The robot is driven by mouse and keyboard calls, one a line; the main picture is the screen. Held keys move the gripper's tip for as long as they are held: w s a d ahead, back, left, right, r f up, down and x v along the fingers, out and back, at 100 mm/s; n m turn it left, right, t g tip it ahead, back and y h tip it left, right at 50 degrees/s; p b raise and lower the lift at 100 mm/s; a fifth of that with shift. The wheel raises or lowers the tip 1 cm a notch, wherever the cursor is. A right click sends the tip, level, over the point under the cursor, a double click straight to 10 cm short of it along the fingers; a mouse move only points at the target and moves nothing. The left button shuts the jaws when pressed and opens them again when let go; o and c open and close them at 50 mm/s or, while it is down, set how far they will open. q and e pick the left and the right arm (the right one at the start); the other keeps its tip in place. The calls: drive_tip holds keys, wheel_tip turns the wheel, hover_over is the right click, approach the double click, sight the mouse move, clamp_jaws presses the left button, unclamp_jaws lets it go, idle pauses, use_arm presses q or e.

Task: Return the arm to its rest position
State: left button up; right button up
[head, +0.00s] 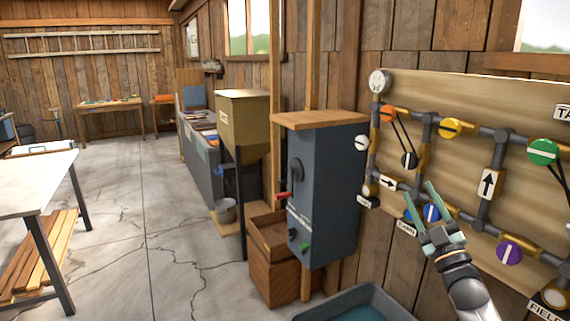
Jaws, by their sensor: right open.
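My right gripper (419,189) is at the right of the head view, with its arm coming up from the lower right corner. Its two greenish fingers are spread apart with nothing between them. It is in front of the lower pipe run on a wooden board (477,100). A blue valve knob (431,212) shows behind and between the fingers; I cannot tell whether they touch it. My left gripper is not in view.
The board carries orange (388,113), yellow (450,127), green (543,151) and purple (509,252) knobs. A grey cabinet (338,190) stands left of it. A blue tub (360,304) is below. A white table (35,182) stands at far left, with open floor between.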

drive_tip(key=w+d+f+m+g+h, duration=0.2)
drive_tip(key=d+f+m+g+h, duration=0.15)
drive_tip(key=f, duration=0.25)
drive_tip(key=w+d+f+m+g+h, duration=0.1)
drive_tip(key=d+f+m+g+h, duration=0.15)
drive_tip(key=f+m, duration=0.3)
drive_tip(key=s+a+f+g, duration=0.1)
drive_tip(key=s+a+f, duration=0.15)
drive_tip(key=f, duration=0.25)
drive_tip(key=s+a+f+n+g+y, duration=0.1)
drive_tip(key=s+a+f, duration=0.15)
drive_tip(key=f, duration=0.25)
drive_tip(key=s+a+f+g, duration=0.1)
drive_tip(key=s+f, duration=0.2)
drive_tip(key=f, duration=0.2)
drive_tip(key=s+a+f+g+y, duration=0.1)
drive_tip(key=s+a+f, duration=0.3)
drive_tip(key=s, duration=0.7)
drive_tip(key=s+a+f+g+y, duration=0.1)
drive_tip(key=s+a+f, duration=0.3)
drive_tip(key=s+f, duration=0.4)
drive_tip(key=s+a+f+g, duration=0.3)
drive_tip(key=s+a+f, duration=0.2)
drive_tip(key=s, duration=0.9)
drive_tip(key=shift+f+m+y, duration=0.4)
drive_tip(key=shift+f, duration=0.2)
drive_tip(key=shift+a, duration=0.1)
